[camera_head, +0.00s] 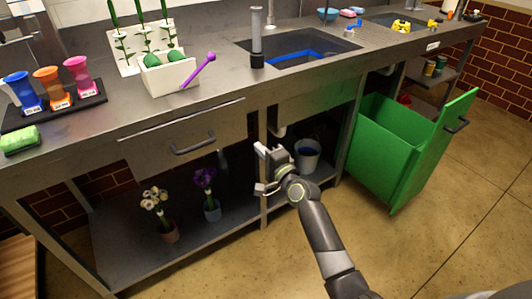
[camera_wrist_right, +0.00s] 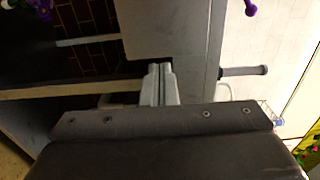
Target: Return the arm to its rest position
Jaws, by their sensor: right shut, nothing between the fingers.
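My right arm (camera_head: 322,238) reaches up from the bottom of the head view. Its gripper (camera_head: 262,168) is in front of the bench, below the counter and to the right of the drawer handle (camera_head: 194,144). In the right wrist view the two fingers of my right gripper (camera_wrist_right: 160,70) lie together, with nothing between them. The bench front lies beyond the fingers. My left gripper does not show in either view.
A green bin (camera_head: 392,150) with its side tilted out stands right of my arm. A bucket (camera_head: 307,156) and two flower pots, one with a purple flower (camera_head: 211,208) and one with pale flowers (camera_head: 165,225), stand on the lower shelf. The floor at right is clear.

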